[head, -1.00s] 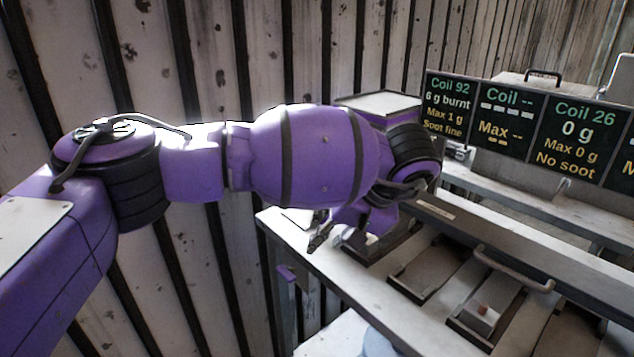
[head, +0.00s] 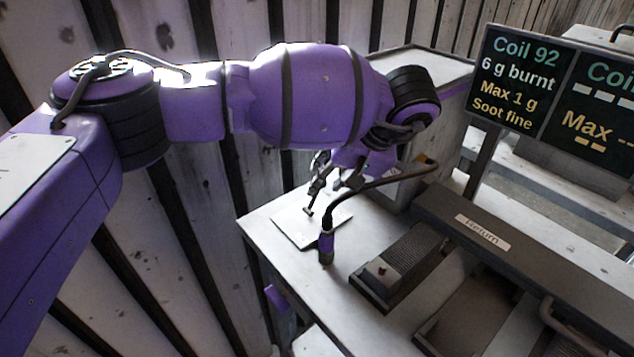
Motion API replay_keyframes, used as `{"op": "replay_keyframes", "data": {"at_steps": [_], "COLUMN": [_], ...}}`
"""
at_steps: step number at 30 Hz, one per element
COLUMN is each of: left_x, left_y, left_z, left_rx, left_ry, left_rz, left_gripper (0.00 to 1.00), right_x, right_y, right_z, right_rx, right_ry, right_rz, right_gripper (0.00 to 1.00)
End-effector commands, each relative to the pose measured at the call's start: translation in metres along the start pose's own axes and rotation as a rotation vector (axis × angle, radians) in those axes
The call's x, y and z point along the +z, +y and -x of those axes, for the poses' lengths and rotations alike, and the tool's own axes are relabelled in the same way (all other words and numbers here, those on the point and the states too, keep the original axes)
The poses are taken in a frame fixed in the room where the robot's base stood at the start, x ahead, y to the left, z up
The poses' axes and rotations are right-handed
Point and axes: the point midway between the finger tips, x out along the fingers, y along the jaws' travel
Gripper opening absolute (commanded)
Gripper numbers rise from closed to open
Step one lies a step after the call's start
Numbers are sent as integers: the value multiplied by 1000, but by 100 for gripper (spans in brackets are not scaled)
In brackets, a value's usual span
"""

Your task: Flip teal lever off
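No teal lever can be made out. A pale square plate (head: 297,226) lies on the white bench top near its left corner, with a small dark stub (head: 308,211) standing on it; no teal shows on the stub. My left gripper (head: 322,184) hangs just above and behind this plate, its dark fingers pointing down. The fingers are small and partly hidden by my wrist, so their opening is unclear. I see nothing held in them.
A black hose with a purple nozzle (head: 326,246) stands beside the plate and curves up to the right. A dark tray (head: 412,251) and a bar labelled "Return" (head: 465,220) lie right of it. The "Coil 92" sign (head: 515,80) stands behind. The bench (head: 300,262) front is clear.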

Motion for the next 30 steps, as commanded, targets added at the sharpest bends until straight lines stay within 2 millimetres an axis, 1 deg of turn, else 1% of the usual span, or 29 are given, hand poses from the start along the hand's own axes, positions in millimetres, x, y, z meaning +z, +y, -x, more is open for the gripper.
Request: {"op": "replay_keyframes", "data": {"at_steps": [1, 6, 10, 15, 22, 23, 29, 30], "left_x": [0, 1, 0, 0, 0, 0, 0, 0], "left_y": [-1, 0, 0, 0, 0, 0, -1, -1], "left_z": [-9, -37, -53, -62, -63, -63, -63, -63], "left_rx": [-2, -1, -1, 0, 0, 0, -1, -1], "left_ry": [-2, -2, -1, 2, 2, 2, 2, 2], "left_rz": [2, 1, 1, 1, 0, 0, 1, 1], "left_gripper": [30, 30, 30, 30, 30, 27, 1, 0], "right_x": [2, 8, 8, 3, -3, -4, -5, -5], "right_y": [0, 1, 1, 0, 0, 0, 0, 0], "right_z": [1, 5, 5, 3, 0, 0, 0, 0], "right_rx": [0, 3, 3, 1, -1, -1, -1, -1], "right_ry": [-5, -16, -15, -7, 5, 6, 8, 8], "right_rz": [0, -2, -2, -1, 0, 1, 1, 1], "right_gripper": [40, 40, 40, 40, 40, 40, 40, 40]}}
